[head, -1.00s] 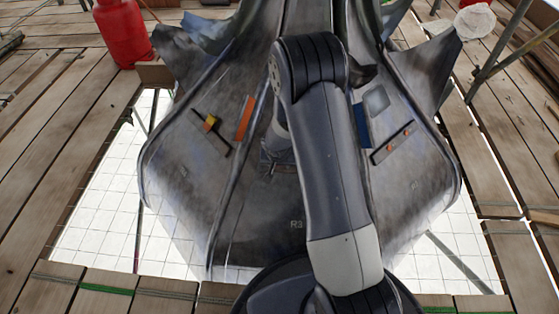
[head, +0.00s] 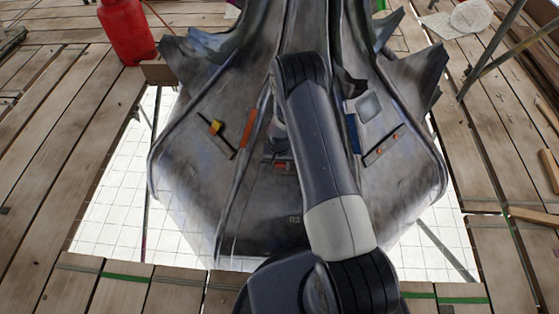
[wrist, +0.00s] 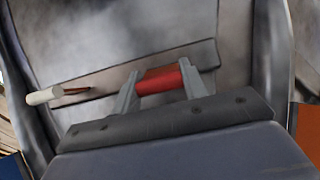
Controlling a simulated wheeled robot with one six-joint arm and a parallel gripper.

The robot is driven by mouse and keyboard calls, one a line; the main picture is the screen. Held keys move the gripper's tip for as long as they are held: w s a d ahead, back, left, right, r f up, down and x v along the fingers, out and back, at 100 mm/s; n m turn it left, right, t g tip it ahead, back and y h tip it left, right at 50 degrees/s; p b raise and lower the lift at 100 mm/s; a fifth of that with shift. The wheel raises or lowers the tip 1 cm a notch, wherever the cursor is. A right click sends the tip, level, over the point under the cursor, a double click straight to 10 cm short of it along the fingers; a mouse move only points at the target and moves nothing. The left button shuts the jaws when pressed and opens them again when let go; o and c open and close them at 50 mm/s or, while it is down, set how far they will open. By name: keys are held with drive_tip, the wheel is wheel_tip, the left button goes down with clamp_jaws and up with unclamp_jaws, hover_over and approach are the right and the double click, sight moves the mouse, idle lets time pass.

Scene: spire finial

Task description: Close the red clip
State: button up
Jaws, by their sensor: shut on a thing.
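The red clip (wrist: 160,80) is a short red block in front of a dark bar (wrist: 100,84) on the spire's grey face. In the wrist view my gripper (wrist: 159,82) has one finger on each side of the red clip and is shut on it. In the head view a bit of the red clip (head: 283,165) shows below my gripper (head: 279,155), low on the spire's middle panel (head: 262,205). My arm covers part of that panel. A pale round peg (wrist: 44,95) sticks out at the bar's left end.
The left panel bears a bar with a yellow-orange clip (head: 215,127); the right panel bears a bar with small orange pieces (head: 381,150). Orange (head: 248,128) and blue (head: 352,133) strips flank my arm. Wooden planks surround an open gap. A red canister (head: 127,32) stands back left.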

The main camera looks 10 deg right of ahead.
drive_tip(key=shift+w+d+g, duration=0.1)
drive_tip(key=shift+w+g, duration=0.2)
drive_tip(key=shift+g, duration=0.3)
drive_tip(key=shift+w+d+f+g+y+b, duration=0.2)
drive_tip(key=shift+w+g+y+b, duration=0.35)
drive_tip(key=shift+g+b, duration=0.55)
drive_tip(key=g+b, duration=0.1)
drive_tip(key=b, duration=0.1)
drive_tip(key=w+g+y+b, duration=0.1)
drive_tip(key=b, duration=0.2)
drive_tip(key=shift+d+f, duration=0.1)
drive_tip(key=shift+w+d+g+b, duration=0.1)
drive_tip(key=shift+w+g+b, duration=0.05)
drive_tip(key=shift+g+b, duration=0.55)
drive_tip(key=shift+r+b, duration=0.2)
drive_tip(key=shift+b, duration=0.15)
drive_tip(key=o, duration=1)
drive_tip(key=shift+w+r, duration=0.1)
